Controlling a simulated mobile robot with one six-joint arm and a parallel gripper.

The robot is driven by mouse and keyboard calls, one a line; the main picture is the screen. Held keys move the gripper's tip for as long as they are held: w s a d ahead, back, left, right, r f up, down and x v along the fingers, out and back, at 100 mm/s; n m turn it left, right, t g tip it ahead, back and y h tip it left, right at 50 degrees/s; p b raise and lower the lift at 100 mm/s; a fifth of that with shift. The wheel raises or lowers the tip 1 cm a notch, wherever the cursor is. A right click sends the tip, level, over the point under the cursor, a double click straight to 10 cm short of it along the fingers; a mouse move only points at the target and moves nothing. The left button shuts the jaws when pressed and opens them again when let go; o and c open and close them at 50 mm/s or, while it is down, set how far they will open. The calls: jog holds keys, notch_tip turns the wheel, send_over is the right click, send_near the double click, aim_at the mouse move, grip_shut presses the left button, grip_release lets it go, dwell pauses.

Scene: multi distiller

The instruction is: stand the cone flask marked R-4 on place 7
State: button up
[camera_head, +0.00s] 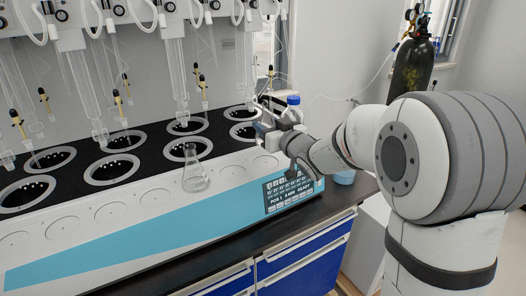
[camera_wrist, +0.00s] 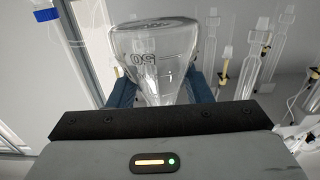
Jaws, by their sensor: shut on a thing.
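My gripper (camera_wrist: 160,92) is shut on a clear glass cone flask (camera_wrist: 155,45). In the wrist view its narrow part is between the blue fingers and its wide base points to the picture's top. A marking like "50" shows on the glass, but no R-4 mark can be read. In the head view my gripper (camera_head: 268,132) is at the right end of the distiller, and the held flask cannot be clearly made out there. Another cone flask (camera_head: 195,180) stands upright on the distiller's white front ledge. Its mark is unreadable. No place number can be read.
The distiller (camera_head: 152,150) has two rows of round black wells under hanging glass tubes. Several round pads (camera_head: 110,213) on its front ledge are empty. A blue-capped bottle (camera_head: 293,107) is beside my wrist. A display panel (camera_head: 290,190) and a dark gas cylinder (camera_head: 412,68) are to the right.

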jog(key=shift+s+a+f, duration=0.1)
jog(key=shift+a+f, duration=0.05)
jog(key=shift+f, duration=1.5)
jog(key=shift+a+f, duration=0.1)
jog(key=shift+f, duration=1.55)
jog(key=shift+f+b, duration=0.1)
jog(key=shift+b, duration=0.25)
jog(key=o, duration=1.1)
